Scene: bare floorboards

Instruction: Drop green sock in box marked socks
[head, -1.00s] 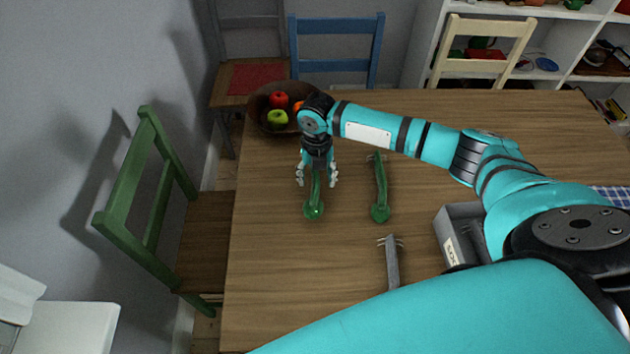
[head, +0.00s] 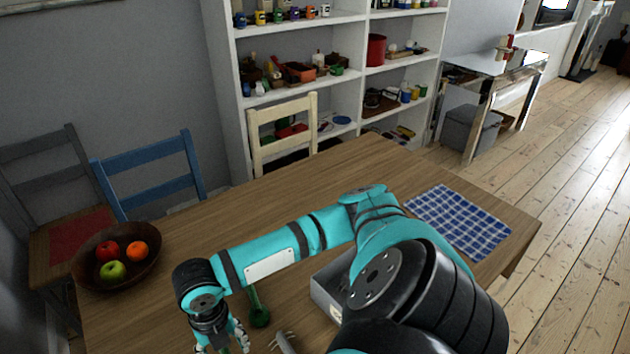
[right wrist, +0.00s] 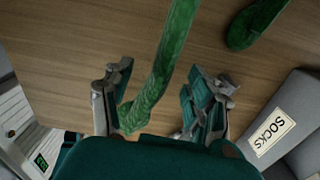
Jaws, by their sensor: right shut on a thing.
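In the right wrist view a long green sock (right wrist: 172,65) lies between the fingers of my right gripper (right wrist: 160,105), close to the left finger, and the gripper is shut on it. In the head view my right gripper (head: 222,341) is at the bottom edge, partly cut off, and the held sock is barely visible there. A second green sock (head: 259,314) lies to its right, partly behind my arm; it also shows in the wrist view (right wrist: 243,32). The grey box (head: 324,298) stands farther right, partly hidden by my arm; its SOCKS label (right wrist: 270,131) faces the wrist camera.
A bowl of fruit (head: 88,275) stands at the table's left. A blue checked cloth (head: 458,221) lies at the right. Chairs and a white shelf (head: 229,70) stand behind the table.

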